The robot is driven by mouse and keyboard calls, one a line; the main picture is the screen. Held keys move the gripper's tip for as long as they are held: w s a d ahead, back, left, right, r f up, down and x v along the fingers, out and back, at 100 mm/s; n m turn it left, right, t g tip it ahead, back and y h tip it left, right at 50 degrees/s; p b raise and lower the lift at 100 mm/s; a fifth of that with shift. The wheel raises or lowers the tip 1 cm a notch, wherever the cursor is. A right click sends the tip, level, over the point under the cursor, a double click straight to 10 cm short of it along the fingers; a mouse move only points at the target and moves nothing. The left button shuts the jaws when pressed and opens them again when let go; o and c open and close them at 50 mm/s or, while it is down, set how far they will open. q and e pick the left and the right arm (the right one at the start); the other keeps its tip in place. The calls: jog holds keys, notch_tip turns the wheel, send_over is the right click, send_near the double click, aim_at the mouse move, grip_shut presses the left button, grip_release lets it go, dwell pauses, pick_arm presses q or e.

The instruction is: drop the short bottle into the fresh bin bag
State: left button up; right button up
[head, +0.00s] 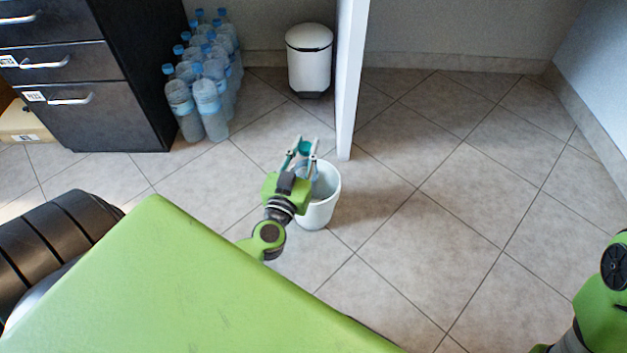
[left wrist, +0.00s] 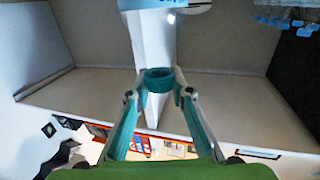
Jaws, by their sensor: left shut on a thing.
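My left gripper (head: 304,146) is shut on a small teal thing (head: 305,148), which I take to be the short bottle. In the left wrist view the teal thing (left wrist: 159,80) sits between the two fingertips. In the head view the gripper and the thing show over the far left rim of an open white bin (head: 318,217). The pale lining inside looks like the bin bag (head: 327,181). The gripper hides part of the bin's opening. I cannot tell the height above the rim. My right gripper is out of view.
Several clear bottles with blue caps (head: 208,98) stand beside a dark drawer cabinet (head: 95,105). A white lidded bin (head: 309,62) stands by the back wall. A white panel edge (head: 348,90) stands behind the open bin. The tiled floor at right (head: 440,190) is clear.

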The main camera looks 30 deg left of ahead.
pick_arm(q)
jog(key=o, duration=0.9)
jog(key=v, duration=1.2)
